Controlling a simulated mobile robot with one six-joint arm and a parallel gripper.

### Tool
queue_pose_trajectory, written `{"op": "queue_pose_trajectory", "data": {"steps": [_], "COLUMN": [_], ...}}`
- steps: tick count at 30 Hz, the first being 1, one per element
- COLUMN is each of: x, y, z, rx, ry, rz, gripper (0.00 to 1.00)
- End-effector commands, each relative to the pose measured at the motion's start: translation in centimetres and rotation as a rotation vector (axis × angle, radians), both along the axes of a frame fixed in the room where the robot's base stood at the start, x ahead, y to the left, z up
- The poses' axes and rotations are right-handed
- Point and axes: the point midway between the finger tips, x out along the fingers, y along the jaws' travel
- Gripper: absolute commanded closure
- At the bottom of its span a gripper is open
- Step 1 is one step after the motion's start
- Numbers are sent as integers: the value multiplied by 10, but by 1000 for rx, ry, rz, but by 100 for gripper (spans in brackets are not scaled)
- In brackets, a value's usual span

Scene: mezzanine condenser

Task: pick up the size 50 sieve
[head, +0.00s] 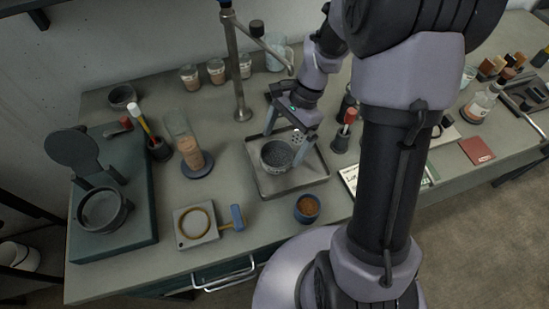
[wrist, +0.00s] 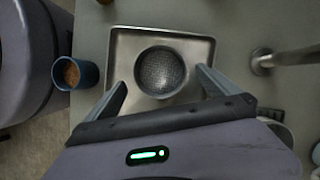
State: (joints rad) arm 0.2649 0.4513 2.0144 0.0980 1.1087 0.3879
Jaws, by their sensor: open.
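A round metal sieve (head: 276,155) with a grey mesh sits in a shallow metal tray (head: 254,184) at the middle of the bench. It also shows in the wrist view (wrist: 160,72), towards the back of the picture in the same tray (wrist: 203,46). No size mark is readable on it. My gripper (head: 287,139) is open and empty, tilted down over the tray. In the wrist view its two fingers (wrist: 161,84) lie to the left and right of the sieve, with gaps on both sides. I cannot tell how high the fingertips are above the rim.
A blue cup of brown grains (head: 307,208) stands in front of the tray. A metal post with an arm (head: 238,75) rises behind it. A glass cylinder (head: 186,142) and a scale-like block with a ring (head: 196,224) stand left. A red-handled tool in a dark holder (head: 345,132) stands right.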

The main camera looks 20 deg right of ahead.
Motion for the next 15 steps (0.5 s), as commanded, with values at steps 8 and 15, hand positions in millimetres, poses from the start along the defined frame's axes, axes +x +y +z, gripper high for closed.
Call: {"op": "queue_pose_trajectory", "data": {"steps": [8, 15], "x": [-6, -6], "y": [13, 13], "z": [-29, -29], "rx": [0, 0], "ry": [0, -1], "rz": [0, 1], "gripper": [0, 33]}}
